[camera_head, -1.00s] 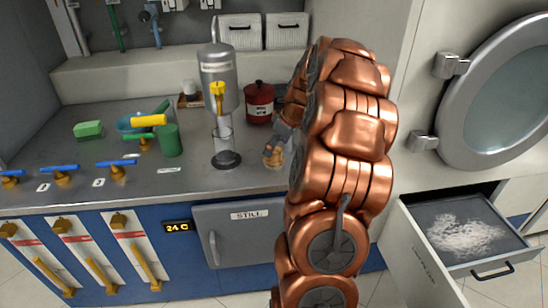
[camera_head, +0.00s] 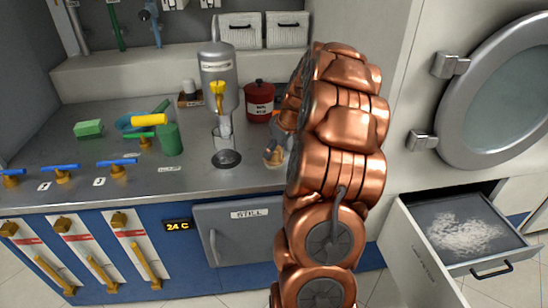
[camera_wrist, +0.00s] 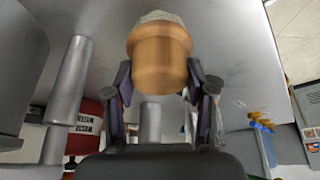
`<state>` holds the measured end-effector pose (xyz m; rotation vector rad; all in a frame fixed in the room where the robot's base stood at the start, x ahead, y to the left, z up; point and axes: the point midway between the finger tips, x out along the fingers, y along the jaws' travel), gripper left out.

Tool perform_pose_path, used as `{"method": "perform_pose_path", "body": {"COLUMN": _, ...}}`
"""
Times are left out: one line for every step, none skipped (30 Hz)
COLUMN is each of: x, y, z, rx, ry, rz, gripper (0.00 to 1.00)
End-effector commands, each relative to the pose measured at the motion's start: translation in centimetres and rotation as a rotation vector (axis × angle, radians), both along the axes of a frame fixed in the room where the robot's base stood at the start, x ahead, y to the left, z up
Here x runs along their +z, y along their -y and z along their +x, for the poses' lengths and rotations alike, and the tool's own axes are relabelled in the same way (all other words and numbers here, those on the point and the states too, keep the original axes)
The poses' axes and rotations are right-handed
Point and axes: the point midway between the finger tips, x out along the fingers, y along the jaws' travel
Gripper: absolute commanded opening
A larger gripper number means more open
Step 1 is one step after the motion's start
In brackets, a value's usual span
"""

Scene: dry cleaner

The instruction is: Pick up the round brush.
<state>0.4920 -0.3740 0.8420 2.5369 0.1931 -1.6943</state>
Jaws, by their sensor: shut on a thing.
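The round brush (camera_wrist: 160,48) has a short round wooden body and pale bristles. In the wrist view it sits between the two fingers of my gripper (camera_wrist: 164,84), with its bristle end pointing away from me. The fingers are shut on the wooden body. In the head view the brush (camera_head: 272,156) is small, at the counter's front right. My gripper (camera_head: 275,149) is around its top, partly hidden by my arm. I cannot tell whether the bristles still touch the counter.
The steel counter (camera_head: 190,182) holds a grey metal cylinder (camera_head: 217,70), a round-based stand (camera_head: 227,158), a red canister (camera_head: 259,100) and a green cup (camera_head: 170,140). Blue-handled valves line the front left. An open drawer (camera_head: 425,262) juts out at lower right.

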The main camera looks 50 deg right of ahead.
Motion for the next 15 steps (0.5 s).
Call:
{"method": "perform_pose_path", "body": {"x": -0.01, "y": -0.01, "z": -0.01, "rx": 0.000, "ry": 0.000, "rz": 0.000, "gripper": 0.22}}
{"method": "perform_pose_path", "body": {"x": -0.01, "y": 0.00, "z": -0.01, "rx": 0.000, "ry": 0.000, "rz": 0.000, "gripper": 0.19}}
{"method": "perform_pose_path", "body": {"x": 0.00, "y": 0.00, "z": -0.01, "rx": 0.000, "ry": 0.000, "rz": 0.000, "gripper": 0.17}}
{"method": "perform_pose_path", "body": {"x": 0.00, "y": -0.01, "z": 0.00, "rx": 0.000, "ry": 0.000, "rz": 0.000, "gripper": 0.17}}
{"method": "perform_pose_path", "body": {"x": 0.00, "y": -0.01, "z": 0.00, "rx": 0.000, "ry": 0.000, "rz": 0.000, "gripper": 0.17}}
{"method": "perform_pose_path", "body": {"x": 0.00, "y": -0.01, "z": 0.00, "rx": 0.000, "ry": 0.000, "rz": 0.000, "gripper": 0.17}}
{"method": "perform_pose_path", "body": {"x": 0.00, "y": -0.01, "z": 0.00, "rx": 0.000, "ry": 0.000, "rz": 0.000, "gripper": 0.17}}
{"method": "perform_pose_path", "body": {"x": 0.00, "y": 0.00, "z": 0.00, "rx": 0.000, "ry": 0.000, "rz": 0.000, "gripper": 0.17}}
{"method": "perform_pose_path", "body": {"x": 0.02, "y": -0.01, "z": -0.01, "rx": 0.000, "ry": 0.000, "rz": 0.000, "gripper": 0.17}}
{"method": "perform_pose_path", "body": {"x": 0.06, "y": 0.00, "z": 0.01, "rx": 0.000, "ry": 0.000, "rz": 0.000, "gripper": 0.17}}
{"method": "perform_pose_path", "body": {"x": 0.13, "y": 0.00, "z": 0.00, "rx": 0.000, "ry": 0.000, "rz": 0.000, "gripper": 0.17}}
{"method": "perform_pose_path", "body": {"x": 0.27, "y": 0.01, "z": 0.02, "rx": 0.000, "ry": 0.000, "rz": 0.000, "gripper": 0.17}}
{"method": "perform_pose_path", "body": {"x": 0.42, "y": 0.02, "z": 0.02, "rx": 0.000, "ry": 0.000, "rz": -0.001, "gripper": 0.17}}
{"method": "perform_pose_path", "body": {"x": 0.61, "y": 0.02, "z": 0.02, "rx": 0.000, "ry": 0.000, "rz": -0.001, "gripper": 0.17}}
{"method": "perform_pose_path", "body": {"x": 0.92, "y": -0.01, "z": 0.02, "rx": 0.001, "ry": 0.000, "rz": 0.000, "gripper": 0.17}}
